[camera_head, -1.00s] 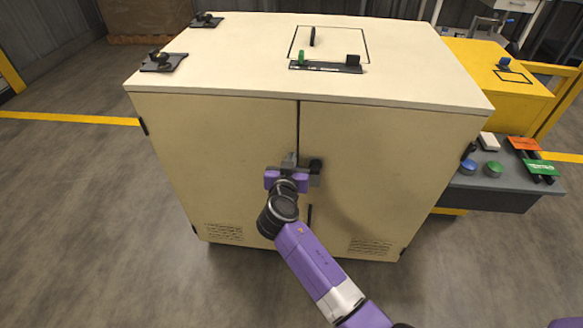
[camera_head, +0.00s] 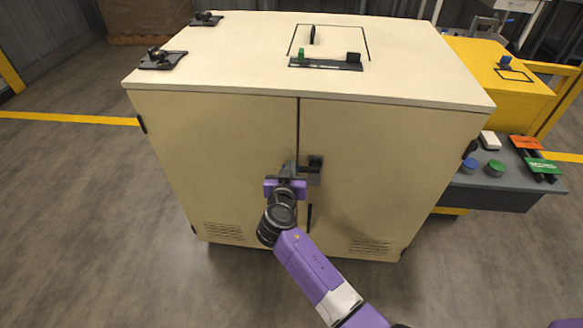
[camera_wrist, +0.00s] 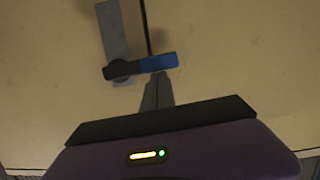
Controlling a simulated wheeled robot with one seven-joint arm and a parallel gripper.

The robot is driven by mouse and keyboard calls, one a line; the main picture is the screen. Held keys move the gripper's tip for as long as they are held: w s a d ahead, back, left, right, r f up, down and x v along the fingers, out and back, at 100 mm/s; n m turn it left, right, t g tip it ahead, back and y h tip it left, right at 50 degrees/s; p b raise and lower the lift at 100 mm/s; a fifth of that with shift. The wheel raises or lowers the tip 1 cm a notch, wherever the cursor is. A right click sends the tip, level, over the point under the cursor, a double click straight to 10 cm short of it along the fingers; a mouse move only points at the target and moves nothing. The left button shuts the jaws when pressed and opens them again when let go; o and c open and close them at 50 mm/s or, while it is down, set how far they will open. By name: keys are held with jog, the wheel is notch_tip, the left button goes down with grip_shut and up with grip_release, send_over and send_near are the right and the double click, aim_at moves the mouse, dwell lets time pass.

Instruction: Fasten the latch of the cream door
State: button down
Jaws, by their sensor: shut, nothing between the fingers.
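The cream doors (camera_head: 375,165) are shut, meeting at a vertical seam on the cabinet front. The latch (camera_head: 316,163) sits beside the seam, partly hidden by my gripper in the head view. In the wrist view, its black lever with a blue end (camera_wrist: 158,62) lies roughly level across the seam, over a grey plate (camera_wrist: 114,30). My gripper (camera_head: 289,170) is shut and empty in front of the seam. In the wrist view, its fingertips (camera_wrist: 158,80) are just below the blue end; I cannot tell whether they touch it.
A tag holder with green and black pieces (camera_head: 326,63) and black fittings (camera_head: 163,59) are on the cabinet top. A grey button shelf (camera_head: 490,190) and a yellow box (camera_head: 490,75) stand at right. The floor at left is clear.

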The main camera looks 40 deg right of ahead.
jog(key=shift+s+d+f+n+g+h+b, duration=0.3)
jog(key=shift+s+d+f+n+h+b, duration=0.35)
jog(key=shift+f+n+b, duration=1.5)
jog(key=shift+s+d+f+n+g+h+b, duration=0.35)
jog(key=shift+f+n+h+b, duration=0.6)
jog(key=shift+n+b, duration=1.4)
jog(key=shift+s+d+f+n+g+h+b, duration=0.3)
jog(key=shift+s+f+n+h+b, duration=0.35)
jog(key=shift+f+n+b, duration=1.65)
jog(key=shift+s+r+n+p, duration=0.1)
jog(key=shift+r+n+p, duration=0.4)
jog(key=shift+n+p, duration=0.35)
